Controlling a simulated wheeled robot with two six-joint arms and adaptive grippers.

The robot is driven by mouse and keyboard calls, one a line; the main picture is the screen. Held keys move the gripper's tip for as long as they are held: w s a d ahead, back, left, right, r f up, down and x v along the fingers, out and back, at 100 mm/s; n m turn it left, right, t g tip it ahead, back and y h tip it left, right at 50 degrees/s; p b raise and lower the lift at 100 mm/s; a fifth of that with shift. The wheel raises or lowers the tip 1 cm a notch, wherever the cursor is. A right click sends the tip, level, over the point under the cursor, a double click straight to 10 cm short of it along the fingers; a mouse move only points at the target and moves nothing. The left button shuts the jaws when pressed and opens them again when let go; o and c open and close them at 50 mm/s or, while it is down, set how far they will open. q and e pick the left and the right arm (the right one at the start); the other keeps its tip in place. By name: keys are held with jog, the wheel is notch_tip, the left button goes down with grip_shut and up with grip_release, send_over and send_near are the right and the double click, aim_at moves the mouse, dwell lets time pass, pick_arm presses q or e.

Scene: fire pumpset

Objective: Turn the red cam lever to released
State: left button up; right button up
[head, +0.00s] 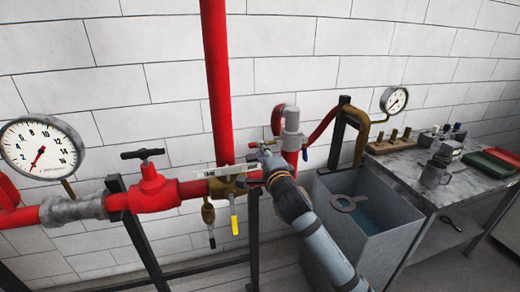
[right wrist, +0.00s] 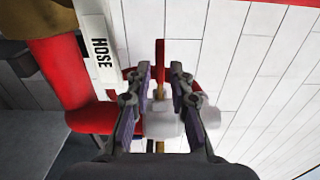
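The red cam lever (right wrist: 160,58) appears in the right wrist view as a narrow red bar pointing up, with a brass-coloured piece below it. My right gripper (right wrist: 159,72) is open, with one finger on each side of the lever and a visible gap on both sides. I cannot tell how deep the lever sits between the fingertips. A pale grey fitting (right wrist: 164,122) lies behind the fingers. In the head view my right gripper (head: 263,148) is at the pipework, and a small red end (head: 253,145) shows beside it. My left gripper is out of view.
A red vertical pipe (head: 217,80) and a brass valve (head: 228,187) are left of the gripper. A white HOSE label (right wrist: 101,50) is close by. A grey tank (head: 375,225) and a workbench (head: 440,180) stand to the right.

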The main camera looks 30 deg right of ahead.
jog(key=v, duration=0.5)
jog(key=shift+s, duration=0.1)
